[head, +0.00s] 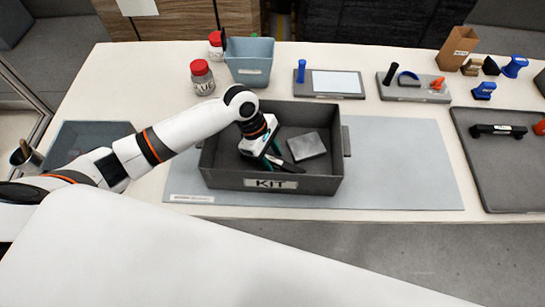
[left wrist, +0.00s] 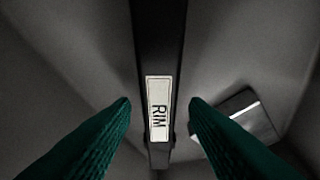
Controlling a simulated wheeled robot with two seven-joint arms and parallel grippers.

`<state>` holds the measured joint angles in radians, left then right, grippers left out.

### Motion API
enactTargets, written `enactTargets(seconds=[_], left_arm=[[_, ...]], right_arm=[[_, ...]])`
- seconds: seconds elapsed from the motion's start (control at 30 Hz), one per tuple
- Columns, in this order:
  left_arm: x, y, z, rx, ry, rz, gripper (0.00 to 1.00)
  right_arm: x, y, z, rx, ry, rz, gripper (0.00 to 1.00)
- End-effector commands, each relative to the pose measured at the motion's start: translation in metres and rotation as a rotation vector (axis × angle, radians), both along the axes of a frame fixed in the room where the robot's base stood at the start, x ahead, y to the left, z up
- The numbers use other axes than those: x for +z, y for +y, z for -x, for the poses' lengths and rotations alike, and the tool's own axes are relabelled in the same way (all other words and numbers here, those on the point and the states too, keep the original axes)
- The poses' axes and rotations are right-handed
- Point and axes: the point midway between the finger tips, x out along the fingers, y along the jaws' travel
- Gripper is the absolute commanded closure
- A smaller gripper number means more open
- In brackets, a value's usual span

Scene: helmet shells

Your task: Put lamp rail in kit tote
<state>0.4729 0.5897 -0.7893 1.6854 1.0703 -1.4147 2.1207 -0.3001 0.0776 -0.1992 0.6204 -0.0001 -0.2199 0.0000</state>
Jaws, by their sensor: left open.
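The dark grey kit tote (head: 322,185) stands on the mat with a KIT label on its front. My left gripper (head: 272,160) reaches down into it, open. A slim black bar (head: 291,167) lies inside; in the left wrist view the bar (left wrist: 160,45) runs between the open green fingers (left wrist: 160,103), apart from both. Its white label reads RIM. A flat grey block (head: 307,146) lies right of the gripper in the tote. Another black bar (head: 486,130) with a white label lies on the right tray. I cannot tell which bar is the lamp rail. My right gripper is not in view.
A blue-grey bin (head: 249,64) and red-lidded jars (head: 202,77) stand behind the tote. The grey tray (head: 490,180) is at the right, with blue parts (head: 484,91) behind it. The mat (head: 400,170) right of the tote is clear.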

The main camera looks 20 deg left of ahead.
Motion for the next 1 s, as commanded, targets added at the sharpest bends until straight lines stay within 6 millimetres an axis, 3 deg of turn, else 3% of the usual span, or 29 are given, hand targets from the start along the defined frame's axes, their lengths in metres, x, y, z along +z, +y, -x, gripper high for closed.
enactTargets(seconds=[0.3,0.5,1.0], left_arm=[[0.062,0.026,-0.005,0.0,-0.005,0.0,0.59],[0.091,0.037,-0.006,0.001,-0.002,0.0,0.59],[0.101,0.041,-0.006,0.0,0.0,0.001,0.59]], right_arm=[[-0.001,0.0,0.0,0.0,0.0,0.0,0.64],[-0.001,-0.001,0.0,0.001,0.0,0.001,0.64],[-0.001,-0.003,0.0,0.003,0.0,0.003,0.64]])
